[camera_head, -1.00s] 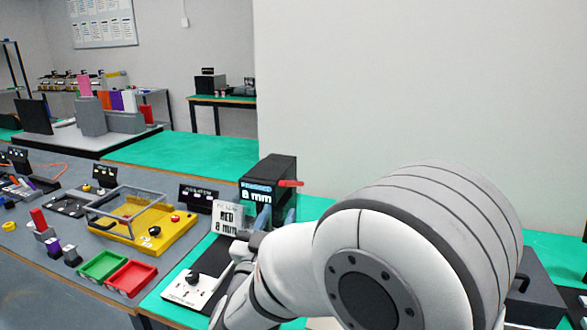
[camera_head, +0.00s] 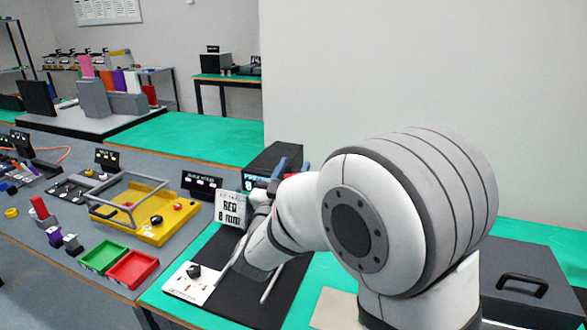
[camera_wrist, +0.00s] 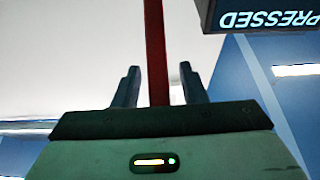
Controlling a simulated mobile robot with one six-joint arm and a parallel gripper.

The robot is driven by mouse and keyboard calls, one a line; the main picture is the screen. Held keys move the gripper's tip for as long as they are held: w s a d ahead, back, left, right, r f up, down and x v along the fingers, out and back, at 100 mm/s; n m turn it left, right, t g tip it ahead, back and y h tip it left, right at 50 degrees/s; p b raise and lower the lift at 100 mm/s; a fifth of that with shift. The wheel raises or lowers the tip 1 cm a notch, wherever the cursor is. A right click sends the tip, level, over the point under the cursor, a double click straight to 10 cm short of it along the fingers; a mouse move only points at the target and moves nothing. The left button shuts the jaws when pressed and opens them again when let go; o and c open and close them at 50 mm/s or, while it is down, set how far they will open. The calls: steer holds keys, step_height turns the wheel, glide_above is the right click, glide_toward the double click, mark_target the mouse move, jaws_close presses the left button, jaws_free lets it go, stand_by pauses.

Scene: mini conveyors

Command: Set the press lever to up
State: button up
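The press is a black box (camera_head: 267,160) at the back edge of the green table, partly hidden behind my arm in the head view. Its screen (camera_wrist: 262,16) shows at the top right of the wrist view and reads PRESSED, upside down. The red press lever (camera_wrist: 155,45) runs down the middle of the wrist view, between the two fingers of my gripper (camera_wrist: 159,76). The fingers are apart, with a gap on each side of the lever. In the head view only a bit of red (camera_head: 303,166) shows beside the press; my arm hides the rest.
A white card (camera_head: 231,207) reading REQ 8 mm stands left of the press. A white panel with a black knob (camera_head: 194,271) lies in front. Green (camera_head: 103,255) and red (camera_head: 132,269) trays and a yellow fixture (camera_head: 160,232) are to the left. A dark case (camera_head: 530,270) is at right.

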steer(key=shift+c, duration=0.2)
jaws_close()
stand_by(0.4)
